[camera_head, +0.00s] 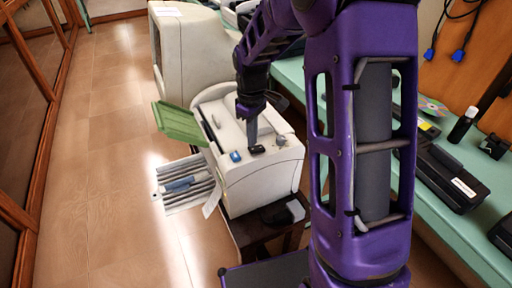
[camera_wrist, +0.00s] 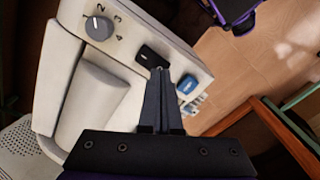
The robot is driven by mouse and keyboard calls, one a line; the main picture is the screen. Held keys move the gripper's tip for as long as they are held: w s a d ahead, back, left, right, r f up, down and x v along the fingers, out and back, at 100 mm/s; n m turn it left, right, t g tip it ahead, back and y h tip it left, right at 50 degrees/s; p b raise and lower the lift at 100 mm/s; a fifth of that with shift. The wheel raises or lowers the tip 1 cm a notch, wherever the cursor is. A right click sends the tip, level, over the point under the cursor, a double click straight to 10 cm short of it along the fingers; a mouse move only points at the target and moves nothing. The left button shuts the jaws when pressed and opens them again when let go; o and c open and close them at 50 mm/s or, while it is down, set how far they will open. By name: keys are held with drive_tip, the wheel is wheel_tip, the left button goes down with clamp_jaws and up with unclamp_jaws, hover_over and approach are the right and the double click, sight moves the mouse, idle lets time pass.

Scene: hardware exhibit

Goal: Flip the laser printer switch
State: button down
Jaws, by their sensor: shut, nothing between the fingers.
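The laser printer (camera_head: 262,181) is an off-white machine on a dark stand in the head view, with an open green flap (camera_head: 179,121) on its left. In the wrist view its top panel (camera_wrist: 128,62) carries a grey dial (camera_wrist: 99,28) with printed numbers, a black rocker switch (camera_wrist: 150,57) and a blue button (camera_wrist: 187,84). My gripper (camera_wrist: 161,71) is shut and empty. Its fingertips are at the near edge of the black switch and look very close to it or touching; I cannot tell which. In the head view my gripper (camera_head: 252,143) points down at the same switch (camera_head: 257,149).
A beige monitor-like case (camera_head: 188,52) stands behind the printer. A teal bench (camera_head: 420,200) with a black device (camera_head: 450,178) and a small bottle (camera_head: 463,125) runs along the right. A ribbed tray (camera_head: 185,184) juts out left. The wooden floor (camera_head: 105,130) at left is clear.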

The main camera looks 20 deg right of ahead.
drive_tip(key=shift+f, duration=1)
idle(0.3)
drive_tip(key=shift+r+p, duration=2.6)
drive_tip(key=shift+r, duration=0.9)
